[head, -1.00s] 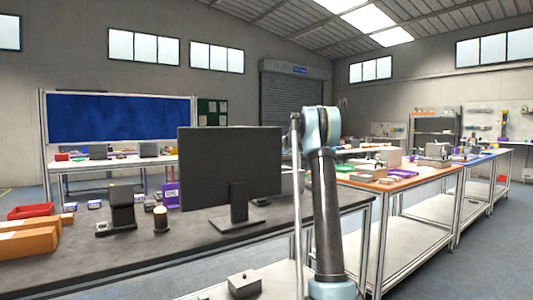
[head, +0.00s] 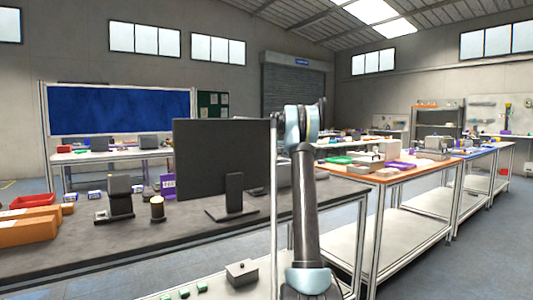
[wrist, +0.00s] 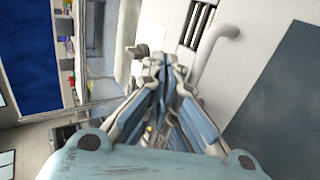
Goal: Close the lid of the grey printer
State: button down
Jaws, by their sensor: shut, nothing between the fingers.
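My gripper (wrist: 165,65) shows in the wrist view with its fingers together and nothing held between them. In the head view my arm stands right of the monitor and the gripper itself cannot be made out. A grey boxy shape (head: 283,173) shows only as a sliver between the monitor and my arm, so I cannot tell whether it is the grey printer or how its lid stands. In the wrist view a large pale surface with a dark grey panel (wrist: 282,95) fills the right side, and a pale curved bar (wrist: 212,55) is close right of the fingertips; I cannot identify them.
A black monitor (head: 222,160) stands on the dark workbench (head: 160,232). A black device (head: 120,197), orange boxes (head: 30,226) and a red bin (head: 33,201) are to its left. A grey box (head: 241,272) sits on the lower shelf. An orange-topped table (head: 385,180) stands at right.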

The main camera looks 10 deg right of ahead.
notch_tip(320, 180, up, 14)
jog(key=w+a, duration=0.1)
jog(key=w, duration=0.1)
jog(key=shift+w+a+f, duration=0.15)
jog(key=shift+w+f, duration=0.1)
jog(key=shift+w, duration=0.05)
dwell(0.3)
